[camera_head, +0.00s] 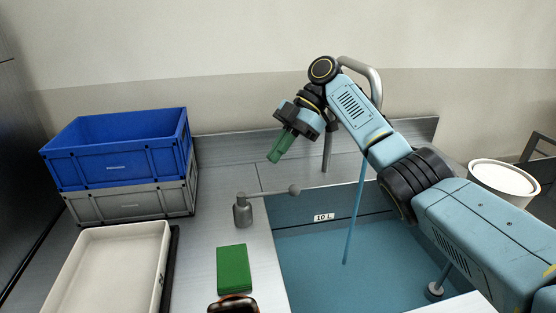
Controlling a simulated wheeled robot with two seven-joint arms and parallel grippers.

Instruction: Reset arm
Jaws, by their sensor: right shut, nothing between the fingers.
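My right arm comes in from the right and reaches over the sink. Its gripper (277,156) is at the arm's end, left of the tap, pointing down and left above the counter. Its green fingers are together with nothing seen between them. A grey tap (374,84) rises at the back of the sink, partly hidden by my arm. A blue stream of water (355,213) falls into the sink basin (322,238), which has a "10 L" label and holds blue water. My left gripper is not in view.
A blue crate (118,166) sits on a grey crate (130,203) at the left. A white tray (158,270) lies in front of them. A green sponge-like block (233,268) and a dark brown object (232,304) are near the front. A white bucket (503,180) stands at the right.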

